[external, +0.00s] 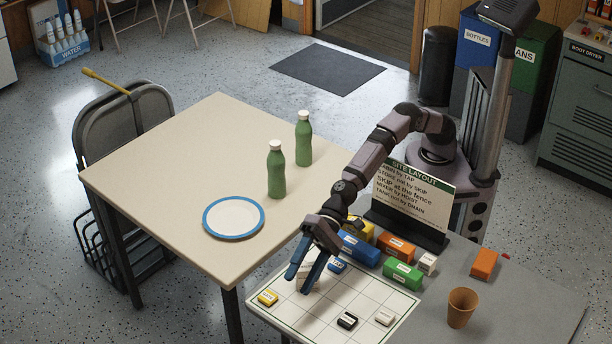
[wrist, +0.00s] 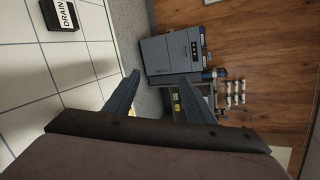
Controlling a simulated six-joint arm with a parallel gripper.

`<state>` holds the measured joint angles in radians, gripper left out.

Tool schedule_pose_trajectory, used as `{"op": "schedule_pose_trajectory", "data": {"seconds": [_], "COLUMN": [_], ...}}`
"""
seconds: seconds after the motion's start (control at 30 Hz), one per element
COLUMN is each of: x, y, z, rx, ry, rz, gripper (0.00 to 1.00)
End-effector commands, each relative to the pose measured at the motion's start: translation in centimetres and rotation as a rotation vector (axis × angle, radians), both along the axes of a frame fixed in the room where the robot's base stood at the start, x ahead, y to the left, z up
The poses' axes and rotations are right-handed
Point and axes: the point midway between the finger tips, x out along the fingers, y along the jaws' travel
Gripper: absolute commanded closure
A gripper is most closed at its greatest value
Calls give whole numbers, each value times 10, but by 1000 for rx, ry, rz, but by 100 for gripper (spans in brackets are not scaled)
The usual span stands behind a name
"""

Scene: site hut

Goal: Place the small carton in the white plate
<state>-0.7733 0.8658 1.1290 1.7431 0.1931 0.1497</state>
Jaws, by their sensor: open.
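The white plate (external: 233,218) with a blue rim lies empty on the beige table, left of my gripper. My gripper (external: 298,284) is open above the white gridded board, fingers pointing down and left. Its two fingers also show in the wrist view (wrist: 160,82), with nothing between them. I cannot tell which thing is the small carton. An orange box (external: 484,264) lies on the grey table at the right, and a small white box (external: 427,263) stands by the sign. A pale brownish thing is partly hidden behind my fingers.
Two green bottles (external: 276,170) (external: 304,138) stand right of the plate. Blue, orange, green and yellow blocks crowd the sign (external: 412,195). A brown cup (external: 461,307) stands at the front right. Small labelled blocks (external: 347,320) lie on the board (external: 318,310). The beige table's left part is clear.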

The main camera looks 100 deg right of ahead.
Motion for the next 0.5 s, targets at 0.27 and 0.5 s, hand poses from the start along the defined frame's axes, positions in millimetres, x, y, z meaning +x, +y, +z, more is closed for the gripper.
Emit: {"op": "schedule_pose_trajectory", "data": {"seconds": [0.27,0.5], "x": [-19,-48], "y": [-7,-33], "z": [2,21], "rx": [-526,-1020], "ry": [-414,-682], "rz": [-43,-34], "gripper": [50,50]}}
